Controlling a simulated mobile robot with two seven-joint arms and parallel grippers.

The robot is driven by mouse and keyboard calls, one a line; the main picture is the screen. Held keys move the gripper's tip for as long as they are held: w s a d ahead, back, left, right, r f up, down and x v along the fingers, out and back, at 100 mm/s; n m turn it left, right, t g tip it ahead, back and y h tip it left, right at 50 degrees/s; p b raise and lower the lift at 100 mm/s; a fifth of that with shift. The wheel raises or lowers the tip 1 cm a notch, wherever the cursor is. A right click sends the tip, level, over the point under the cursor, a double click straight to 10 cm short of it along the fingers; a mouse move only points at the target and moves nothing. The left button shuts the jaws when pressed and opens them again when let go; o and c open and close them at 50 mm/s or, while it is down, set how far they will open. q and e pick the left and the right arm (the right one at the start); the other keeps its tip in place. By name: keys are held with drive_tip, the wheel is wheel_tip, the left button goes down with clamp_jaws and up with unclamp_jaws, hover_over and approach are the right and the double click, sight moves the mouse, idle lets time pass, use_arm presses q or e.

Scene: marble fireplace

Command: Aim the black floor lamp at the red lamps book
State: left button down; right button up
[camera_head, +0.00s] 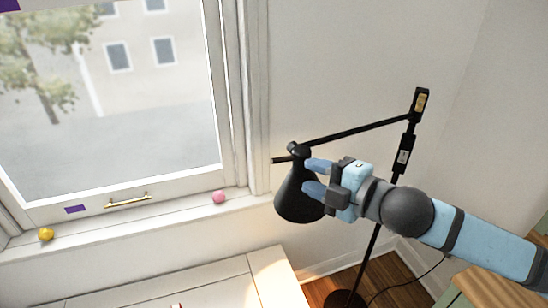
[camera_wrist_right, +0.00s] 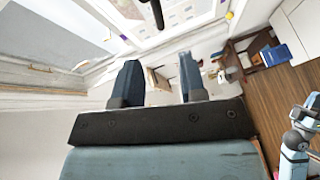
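The black floor lamp (camera_head: 297,203) stands in the corner right of the window, its cone shade hanging downward from a long thin arm. My right gripper (camera_head: 305,178) is at the upper right side of the shade, one finger near its top and one lower. I cannot tell whether they touch it. In the right wrist view the two fingers (camera_wrist_right: 160,72) are apart, with background showing between them. A dark curved piece (camera_wrist_right: 157,14) at the top edge may be part of the lamp. I cannot make out the red lamps book.
A pink ball (camera_head: 219,197) and a yellow object (camera_head: 46,234) sit on the windowsill. A white surface (camera_head: 215,292) lies below it. A wooden piece (camera_head: 490,287) is at bottom right. A blue object (camera_wrist_right: 275,56) shows in the wrist view.

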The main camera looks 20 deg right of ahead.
sight(276, 162)
drive_tip(key=p+x, duration=0.1)
drive_tip(key=x, duration=0.8)
drive_tip(key=shift+w+a+p, duration=0.15)
drive_tip(key=shift+w+p, duration=0.05)
drive_tip(key=shift+p, duration=0.2)
drive_tip(key=shift+w+a+f, duration=0.1)
drive_tip(key=shift+w+a, duration=0.1)
drive_tip(key=shift+w, duration=0.1)
clamp_jaws()
